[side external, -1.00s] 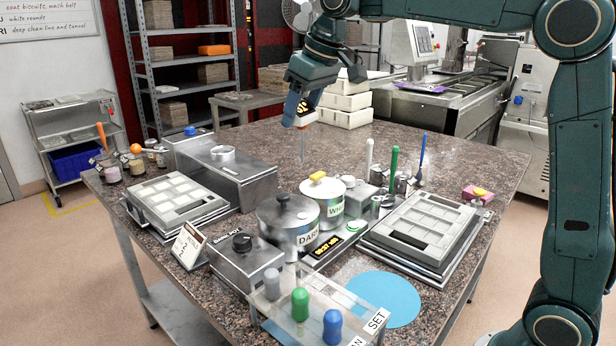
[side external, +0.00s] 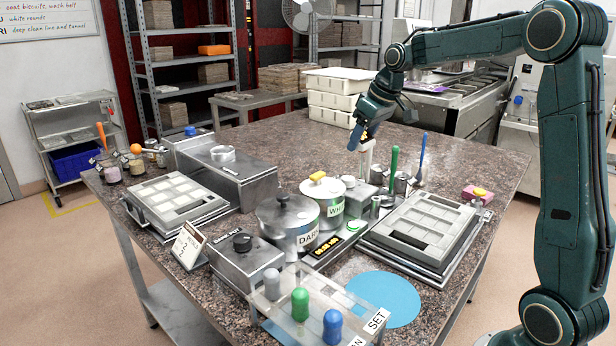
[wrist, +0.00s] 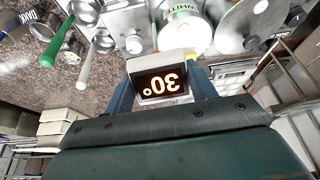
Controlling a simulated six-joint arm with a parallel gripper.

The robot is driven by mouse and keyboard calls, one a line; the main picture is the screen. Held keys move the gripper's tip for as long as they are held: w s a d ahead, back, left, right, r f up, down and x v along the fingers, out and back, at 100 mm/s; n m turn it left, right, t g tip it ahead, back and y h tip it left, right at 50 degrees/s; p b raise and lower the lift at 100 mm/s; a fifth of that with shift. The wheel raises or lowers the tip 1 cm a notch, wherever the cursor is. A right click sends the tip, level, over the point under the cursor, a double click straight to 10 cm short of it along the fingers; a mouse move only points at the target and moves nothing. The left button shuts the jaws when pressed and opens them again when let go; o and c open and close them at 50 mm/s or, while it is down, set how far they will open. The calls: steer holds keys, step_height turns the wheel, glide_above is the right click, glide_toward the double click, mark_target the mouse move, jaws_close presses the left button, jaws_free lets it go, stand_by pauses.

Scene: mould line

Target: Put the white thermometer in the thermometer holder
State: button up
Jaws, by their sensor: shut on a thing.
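My gripper (side external: 359,140) is shut on the white thermometer, above the row of upright handles behind the pots. In the wrist view the thermometer (wrist: 165,87) sits between my two fingers, its dark display glowing 30°. In the side view it is mostly hidden by my fingers and hard to separate from the white handle. Its probe is not clear in either view. A small steel box (side external: 355,198) stands beside the white-chocolate pot, with a short steel tube (side external: 375,207) near it. I cannot tell which of these is the thermometer holder.
Upright white (side external: 367,165), green (side external: 394,165) and blue (side external: 422,155) handles stand close under my gripper. A mould tray (side external: 425,222) lies to the right.

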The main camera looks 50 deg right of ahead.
steer(key=s+d+f, duration=0.2)
steer(key=d, duration=0.3)
steer(key=shift+s+f+m, duration=0.25)
steer(key=shift+f+m, duration=0.05)
steer(key=shift+f, duration=0.05)
steer(key=shift+f, duration=0.15)
steer(key=shift+f, duration=1.5)
steer(key=shift+f, duration=0.3)
stand_by(0.4)
steer(key=shift+f, duration=0.7)
steer(key=shift+f, duration=0.35)
steer(key=shift+f, duration=0.35)
steer(key=shift+f, duration=0.7)
